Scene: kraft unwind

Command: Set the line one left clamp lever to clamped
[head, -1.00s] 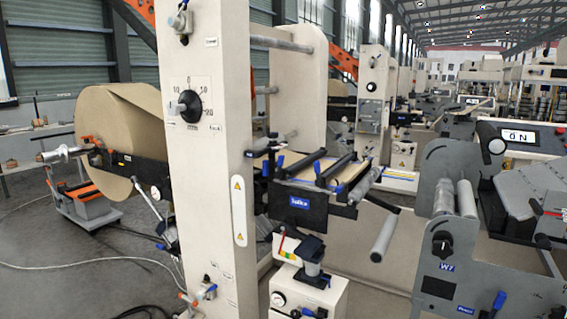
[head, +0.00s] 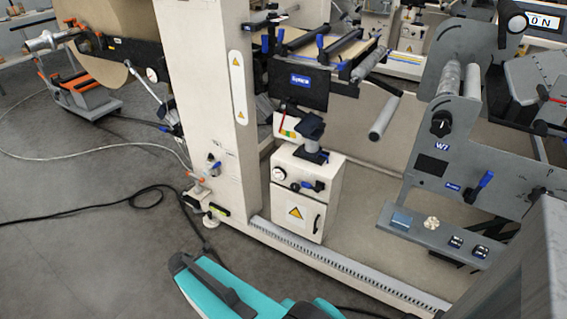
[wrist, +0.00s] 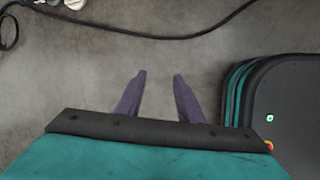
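The splice table (head: 300,93), a dark unit with a blue label, sits right of the cream column in the head view. Small blue levers stand along it: one at its left side (head: 279,38) and one nearer its middle (head: 320,43). The left one looks upright; whether it is clamped I cannot tell. My gripper (wrist: 160,76) shows in the wrist view with two purple fingers apart and nothing between them, over bare grey floor. It is well away from the levers, which are out of the wrist view.
The cream column (head: 205,90) stands beside the table. A cream cabinet (head: 305,190) with a gauge is below it. A grey machine (head: 470,145) stands at the right. A black cable (head: 80,215) crosses the floor at the left. The floor (head: 70,270) at front left is otherwise clear.

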